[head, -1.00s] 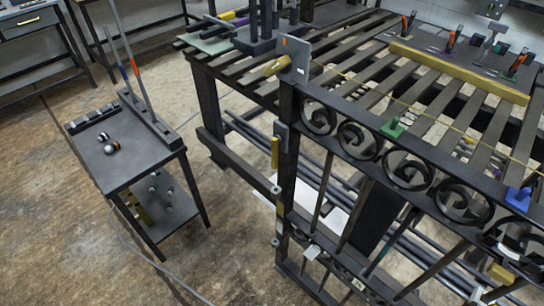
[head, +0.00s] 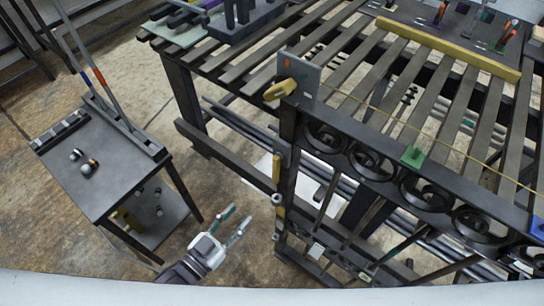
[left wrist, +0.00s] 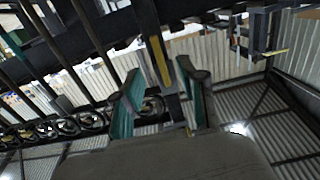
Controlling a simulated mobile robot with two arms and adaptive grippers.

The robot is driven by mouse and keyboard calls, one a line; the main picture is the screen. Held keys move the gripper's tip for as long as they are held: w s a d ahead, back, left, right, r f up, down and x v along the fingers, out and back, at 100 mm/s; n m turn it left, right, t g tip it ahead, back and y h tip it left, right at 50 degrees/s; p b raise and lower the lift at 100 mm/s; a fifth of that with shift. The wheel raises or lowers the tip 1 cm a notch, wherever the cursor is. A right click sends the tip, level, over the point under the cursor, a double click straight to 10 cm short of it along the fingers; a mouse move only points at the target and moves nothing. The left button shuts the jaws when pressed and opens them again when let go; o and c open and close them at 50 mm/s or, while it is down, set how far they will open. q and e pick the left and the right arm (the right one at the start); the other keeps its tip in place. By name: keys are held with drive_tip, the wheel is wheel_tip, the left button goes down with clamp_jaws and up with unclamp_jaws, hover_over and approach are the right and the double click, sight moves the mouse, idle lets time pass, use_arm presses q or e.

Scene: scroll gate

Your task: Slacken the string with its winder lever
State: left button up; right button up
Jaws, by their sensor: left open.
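The winder lever (head: 280,90) is a yellow handle on a grey plate (head: 302,76) atop the gate's corner post. The string (head: 440,142) is a thin yellowish line running from the plate along the gate top to the right. My left gripper (head: 238,216) is open and empty, low in front of the post and well below the lever, apart from it. In the left wrist view its teal fingers (left wrist: 160,98) are spread, with a yellow bar on a dark post (left wrist: 158,60) beyond them. My right gripper is not in view.
The scrolled gate (head: 400,185) carries a green clip (head: 412,156) and a blue one (head: 537,228). A second yellow bar (head: 277,165) is on the post's side. A slatted bench (head: 340,50) stands behind. A small dark table (head: 105,170) with rods stands left; open floor lies between.

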sight(274, 176)
use_arm(q)
drive_tip(key=shift+h, duration=0.3)
drive_tip(key=x, duration=0.4)
drive_tip(key=r+p+x, duration=0.1)
drive_tip(key=x, duration=0.3)
drive_tip(key=r+p+x, duration=0.1)
drive_tip(key=x, duration=0.4)
drive_tip(key=shift+s+d, duration=0.2)
drive_tip(key=shift+w+d, duration=0.3)
drive_tip(key=shift+w, duration=0.1)
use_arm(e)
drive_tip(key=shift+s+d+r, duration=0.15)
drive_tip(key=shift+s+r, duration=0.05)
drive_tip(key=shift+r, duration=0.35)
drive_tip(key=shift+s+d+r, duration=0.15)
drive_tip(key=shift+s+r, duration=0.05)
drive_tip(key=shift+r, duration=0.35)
use_arm(q)
clamp_jaws()
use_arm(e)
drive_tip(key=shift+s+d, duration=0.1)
